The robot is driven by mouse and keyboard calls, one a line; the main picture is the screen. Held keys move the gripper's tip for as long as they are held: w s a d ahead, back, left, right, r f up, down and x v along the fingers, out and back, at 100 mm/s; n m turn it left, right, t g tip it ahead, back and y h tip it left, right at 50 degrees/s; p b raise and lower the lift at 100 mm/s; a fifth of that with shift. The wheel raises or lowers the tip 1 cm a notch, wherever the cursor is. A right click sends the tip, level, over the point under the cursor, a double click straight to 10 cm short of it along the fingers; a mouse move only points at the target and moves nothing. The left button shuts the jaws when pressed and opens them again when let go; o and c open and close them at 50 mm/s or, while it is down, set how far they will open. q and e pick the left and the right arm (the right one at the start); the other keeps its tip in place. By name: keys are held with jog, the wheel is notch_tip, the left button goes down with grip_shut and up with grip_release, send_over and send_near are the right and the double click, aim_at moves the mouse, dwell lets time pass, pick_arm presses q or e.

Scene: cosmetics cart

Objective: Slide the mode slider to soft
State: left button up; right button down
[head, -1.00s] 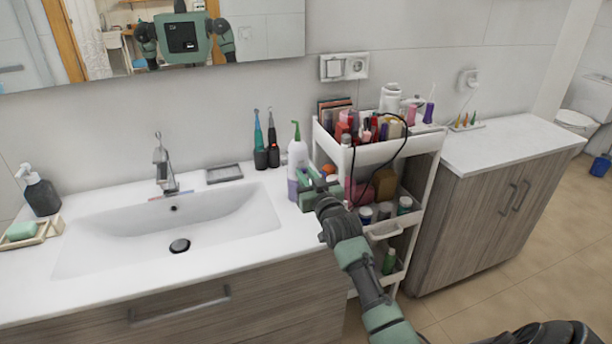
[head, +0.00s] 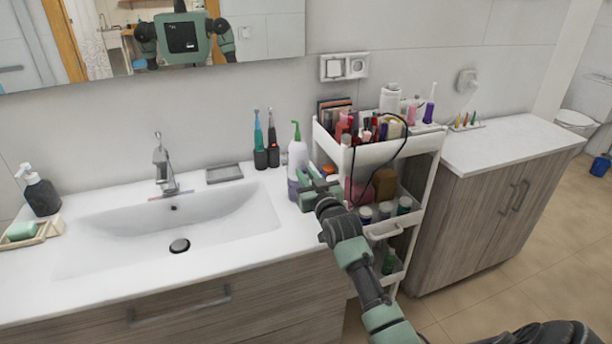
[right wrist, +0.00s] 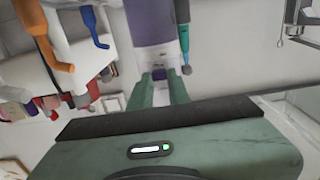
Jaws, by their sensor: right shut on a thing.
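A white and purple bottle-shaped device with a green nozzle (head: 298,155) stands upright on the counter, right of the sink. It fills the upper middle of the right wrist view (right wrist: 152,28). The mode slider is too small to make out in the head view. In the right wrist view a small purple part (right wrist: 159,76) shows on the device between my fingertips; it looks like the slider. My right gripper (head: 306,187) is at the device's front, shut on this small part, its fingers (right wrist: 160,84) partly hiding it. Any setting marks cannot be read. My left gripper is not in view.
A white cart (head: 372,152) crowded with cosmetics stands right beside my right arm.

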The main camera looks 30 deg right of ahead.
notch_tip(320, 180, up, 2)
jog(key=shift+r+p, duration=0.1)
jog(key=shift+p, duration=0.95)
jog(key=c, duration=1.3)
grip_release()
